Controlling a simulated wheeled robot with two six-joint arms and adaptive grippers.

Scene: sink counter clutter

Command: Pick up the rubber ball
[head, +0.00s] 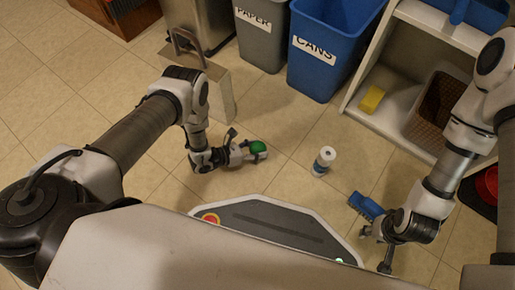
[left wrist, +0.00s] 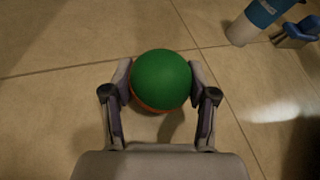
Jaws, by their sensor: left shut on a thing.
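The rubber ball (head: 257,146) is green, with an orange-red underside that shows in the left wrist view (left wrist: 162,80). My left gripper (head: 250,152) is shut on the ball, with one finger on each side of it in the left wrist view (left wrist: 161,88). The ball is low over the tiled floor; I cannot tell whether it touches it. My right gripper (head: 374,248) is at the lower right of the head view, open and empty, with its fingers spread apart.
A blue brush (head: 366,206) lies near my right gripper. A blue CANS bin (head: 325,55), a grey PAPER bin (head: 262,40) and a shelf with a yellow sponge (head: 372,99) stand behind.

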